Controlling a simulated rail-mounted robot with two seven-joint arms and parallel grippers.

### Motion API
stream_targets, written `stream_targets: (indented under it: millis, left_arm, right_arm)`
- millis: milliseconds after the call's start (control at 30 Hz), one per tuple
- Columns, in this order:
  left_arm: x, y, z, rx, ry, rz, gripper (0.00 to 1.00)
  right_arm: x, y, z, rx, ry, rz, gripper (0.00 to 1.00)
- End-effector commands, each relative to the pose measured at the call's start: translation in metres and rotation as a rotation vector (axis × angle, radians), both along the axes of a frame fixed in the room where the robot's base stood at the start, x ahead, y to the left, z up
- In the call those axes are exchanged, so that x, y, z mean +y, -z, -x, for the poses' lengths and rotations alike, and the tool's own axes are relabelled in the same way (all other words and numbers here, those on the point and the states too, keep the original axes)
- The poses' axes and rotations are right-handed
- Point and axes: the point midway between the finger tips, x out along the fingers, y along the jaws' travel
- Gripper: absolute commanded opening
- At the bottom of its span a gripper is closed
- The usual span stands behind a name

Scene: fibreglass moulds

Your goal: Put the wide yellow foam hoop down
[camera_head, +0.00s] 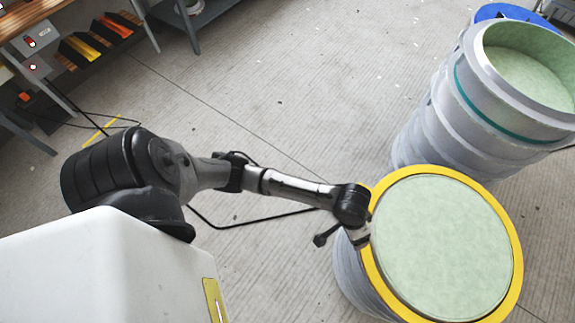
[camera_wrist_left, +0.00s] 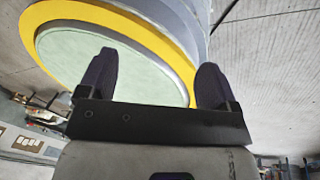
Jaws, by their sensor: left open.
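The wide yellow foam hoop (camera_head: 517,245) encircles the pale green top (camera_head: 445,245) of a grey ribbed mould (camera_head: 352,278) at the lower right of the head view. It looks level with the rim; I cannot tell whether it rests on the rim or around it. The hoop also shows in the left wrist view (camera_wrist_left: 125,27), beyond the fingers. My left gripper (camera_head: 366,238) is at the hoop's left edge. Its two dark fingers (camera_wrist_left: 155,72) are apart, with nothing seen clasped between them. Whether they touch the hoop is unclear. My right gripper is out of view.
A taller stack of grey mould rings (camera_head: 440,125) with a teal band and pale green inside stands behind, at the upper right. A blue round object (camera_head: 510,12) is behind it. A workbench (camera_head: 45,25) stands at the upper left. The floor between is mostly clear.

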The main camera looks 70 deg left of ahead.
Motion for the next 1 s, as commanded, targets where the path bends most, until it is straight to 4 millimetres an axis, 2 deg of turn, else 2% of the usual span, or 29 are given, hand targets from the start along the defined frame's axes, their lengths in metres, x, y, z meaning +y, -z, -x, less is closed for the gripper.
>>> stream_targets:
  millis: [33, 167, 300, 500, 700, 1000]
  left_arm:
    - [-0.006, 0.001, 0.022, -0.026, 0.033, 0.023, 0.84]
    - [-0.001, -0.002, 0.061, -0.113, 0.090, 0.020, 0.84]
    - [0.022, -0.007, 0.101, -0.173, 0.113, -0.040, 0.84]
    - [0.060, -0.015, 0.148, -0.197, 0.125, -0.159, 0.84]
    - [0.082, -0.021, 0.171, -0.191, 0.133, -0.235, 0.84]
    - [0.085, -0.022, 0.175, -0.189, 0.137, -0.249, 0.84]
  right_arm:
    - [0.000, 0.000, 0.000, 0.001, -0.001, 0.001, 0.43]
    - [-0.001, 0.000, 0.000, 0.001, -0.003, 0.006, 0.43]
    - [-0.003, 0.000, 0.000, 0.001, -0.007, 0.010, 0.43]
    - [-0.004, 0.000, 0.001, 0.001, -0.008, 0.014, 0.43]
    - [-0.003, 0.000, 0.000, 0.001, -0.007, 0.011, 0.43]
    - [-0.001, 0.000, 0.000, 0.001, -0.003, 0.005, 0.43]
